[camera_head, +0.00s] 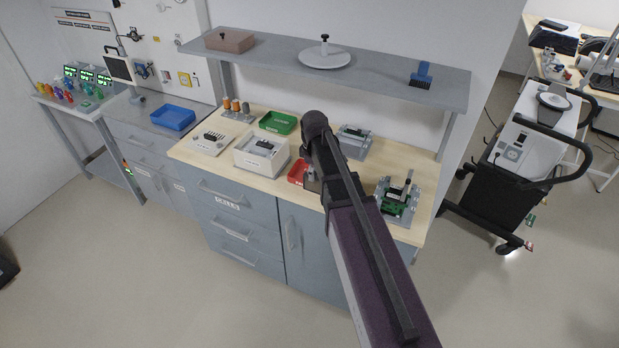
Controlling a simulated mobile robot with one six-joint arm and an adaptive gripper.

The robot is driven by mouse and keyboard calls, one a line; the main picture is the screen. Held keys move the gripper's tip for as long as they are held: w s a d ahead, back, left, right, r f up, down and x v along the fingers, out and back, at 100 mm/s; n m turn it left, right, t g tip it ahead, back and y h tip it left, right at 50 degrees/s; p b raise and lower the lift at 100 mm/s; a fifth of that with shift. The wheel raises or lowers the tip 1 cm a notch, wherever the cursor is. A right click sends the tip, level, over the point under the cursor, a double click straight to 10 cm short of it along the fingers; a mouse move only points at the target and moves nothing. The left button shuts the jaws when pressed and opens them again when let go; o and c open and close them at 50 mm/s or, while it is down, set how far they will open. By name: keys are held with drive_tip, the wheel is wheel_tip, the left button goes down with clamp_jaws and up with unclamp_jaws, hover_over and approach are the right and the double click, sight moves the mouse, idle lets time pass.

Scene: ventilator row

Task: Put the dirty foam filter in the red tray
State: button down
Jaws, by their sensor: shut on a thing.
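The red tray (296,172) lies on the wooden bench top, near the front edge. My arm covers its right part. My gripper (309,167) points down over the right side of the tray, mostly hidden behind my own arm. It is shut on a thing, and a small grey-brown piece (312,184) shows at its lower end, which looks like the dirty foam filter. I cannot tell whether this piece touches the tray.
A white open box (248,163) stands left of the red tray, with a green tray (289,119) behind. A green circuit board fixture (400,212) stands right of my arm. A shelf (385,82) hangs above the bench. A blue tray (172,112) stands farther left.

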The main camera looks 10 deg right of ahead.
sight(315, 181)
drive_tip(key=s, duration=0.3)
drive_tip(key=shift+s+a+r+n, duration=0.1)
drive_tip(key=shift+s+a+n, duration=0.1)
drive_tip(key=shift+s+n, duration=0.15)
drive_tip(key=shift+w, duration=0.1)
drive_tip(key=w+d+f+b, duration=0.1)
drive_tip(key=w, duration=1.3)
drive_tip(key=shift+w+d+f, duration=0.15)
drive_tip(key=shift+w+f, duration=0.05)
drive_tip(key=shift+w, duration=0.05)
drive_tip(key=shift+w, duration=0.15)
drive_tip(key=shift+w+f+b, duration=0.25)
drive_tip(key=shift+f+b, duration=0.7)
drive_tip(key=shift+b, duration=0.05)
drive_tip(key=shift+w+f+b, duration=0.25)
drive_tip(key=shift+f+b, duration=0.65)
drive_tip(key=shift+b, duration=0.1)
drive_tip(key=shift+f+b, duration=0.6)
